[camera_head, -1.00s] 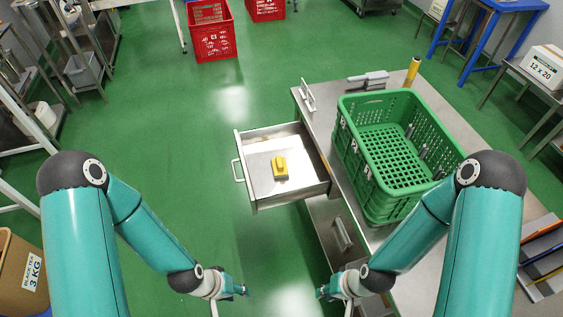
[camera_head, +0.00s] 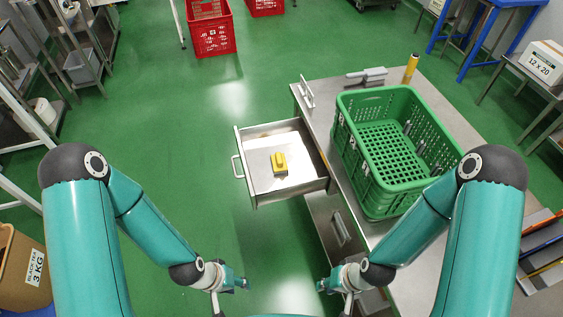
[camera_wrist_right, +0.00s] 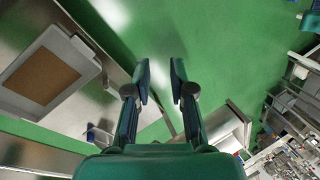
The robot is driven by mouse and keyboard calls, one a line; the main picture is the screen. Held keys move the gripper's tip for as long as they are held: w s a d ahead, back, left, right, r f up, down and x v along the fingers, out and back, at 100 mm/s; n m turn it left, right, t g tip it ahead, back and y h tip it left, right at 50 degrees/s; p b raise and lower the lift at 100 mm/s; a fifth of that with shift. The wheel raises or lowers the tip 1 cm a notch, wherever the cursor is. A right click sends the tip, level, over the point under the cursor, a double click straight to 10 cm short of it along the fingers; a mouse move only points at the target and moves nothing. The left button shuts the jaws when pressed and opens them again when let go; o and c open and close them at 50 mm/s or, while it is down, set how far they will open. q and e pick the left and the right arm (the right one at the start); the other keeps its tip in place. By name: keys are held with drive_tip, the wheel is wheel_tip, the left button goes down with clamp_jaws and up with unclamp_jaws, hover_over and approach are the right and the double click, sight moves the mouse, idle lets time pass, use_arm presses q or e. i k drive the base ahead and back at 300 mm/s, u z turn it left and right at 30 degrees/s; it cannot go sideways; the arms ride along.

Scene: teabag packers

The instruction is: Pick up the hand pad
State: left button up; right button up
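The hand pad (camera_head: 279,161), which appears as a small yellow block with a dark grey lower part, lies in the open metal drawer (camera_head: 255,187). My left gripper (camera_head: 245,284) is below and left of the drawer in the head view, apart from the pad; its finger opening is too small to judge. My right gripper (camera_head: 321,285) is below the drawer's right end, also apart from the pad. In the right wrist view its two fingers (camera_wrist_right: 160,82) are spread, with nothing between them but green floor behind.
A green crate (camera_head: 350,152) stands on the metal table (camera_head: 455,115) right of the drawer, with several grey items inside. A yellow cylinder (camera_head: 411,68) and a grey-handled tool (camera_head: 367,76) are at the table's back. Red crates (camera_head: 211,38) stand far off. Floor left of the drawer is clear.

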sight(278, 161)
drive_tip(key=k, duration=1.2)
drive_tip(key=u, duration=0.65)
drive_tip(key=i, duration=1.95)
drive_tip(key=z, duration=0.7)
drive_tip(key=k, duration=0.7)
drive_tip(key=z, duration=0.15)
drive_tip(key=i, duration=0.6)
drive_tip(key=u, duration=0.05)
